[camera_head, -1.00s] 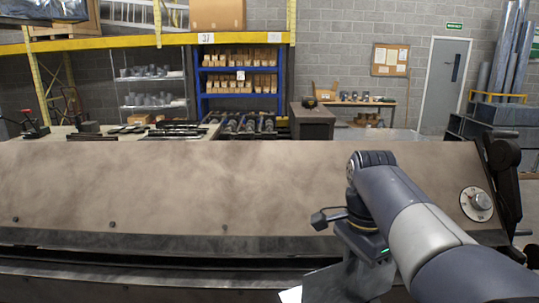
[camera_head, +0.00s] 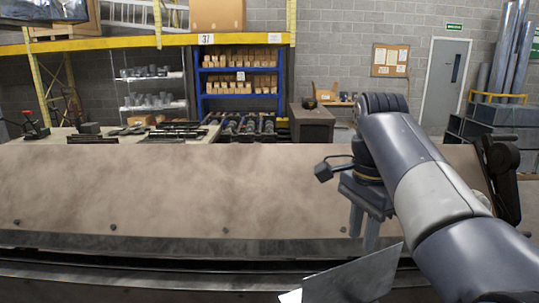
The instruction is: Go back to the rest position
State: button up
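My gripper (camera_head: 364,240) hangs with its fingers pointing down in front of the right part of the bending machine's tan panel (camera_head: 180,190). Its two fingers show a gap between them and nothing is seen held there. A grey sheet-metal piece (camera_head: 352,281) stands out at the bottom of the view, just below the fingertips, its upper edge sloping up to the right. Its lower part is cut off by the frame. My arm crosses the lower right and hides part of the machine.
The machine's long dark front edge (camera_head: 150,245) runs across the view. A black lever part (camera_head: 501,165) stands at its right end. Behind are a workbench, a blue shelf of boxes (camera_head: 239,75), a grey cabinet (camera_head: 312,123) and a door (camera_head: 444,85). Space above the panel is free.

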aim_at(356, 271)
notch_tip(356, 271, down, 10)
jog(key=shift+r+b, duration=0.1)
jog(key=shift+b, duration=0.3)
notch_tip(356, 271, up, 4)
jog(key=shift+f, duration=0.1)
jog(key=shift+s+r, duration=0.2)
jog(key=shift+s, duration=0.5)
jog(key=shift+r, duration=0.1)
